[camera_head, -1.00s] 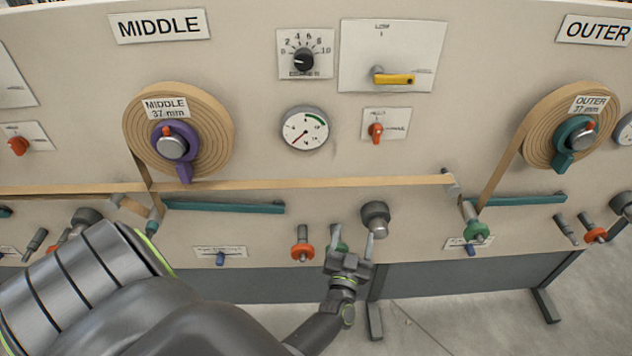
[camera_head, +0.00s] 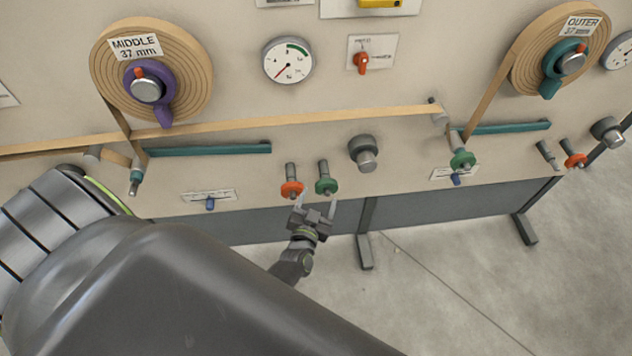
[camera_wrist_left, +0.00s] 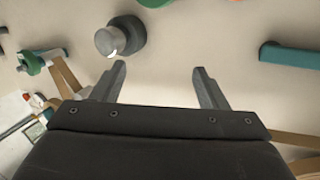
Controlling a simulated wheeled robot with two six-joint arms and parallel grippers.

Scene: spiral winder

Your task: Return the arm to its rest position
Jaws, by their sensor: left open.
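My left gripper (camera_head: 316,204) is open and empty in the head view, in front of the lower edge of the panel, just below the orange knob (camera_head: 291,188) and the green knob (camera_head: 326,185). Its two fingers also show apart in the left wrist view (camera_wrist_left: 160,75), with nothing between them. The grey round knob (camera_head: 364,152) is up and to the right of the gripper in the head view; a grey knob also shows at the upper left in the wrist view (camera_wrist_left: 118,38). My large dark arm link covers the lower left of the head view. My right gripper is not in view.
The winder panel (camera_head: 400,85) carries the MIDDLE roll (camera_head: 195,70) with a purple lever and the OUTER roll (camera_head: 525,70) with a teal lever. A tan strip (camera_head: 300,123) runs across it. Grey stand legs (camera_head: 365,240) stand below. The floor (camera_head: 470,290) at right is clear.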

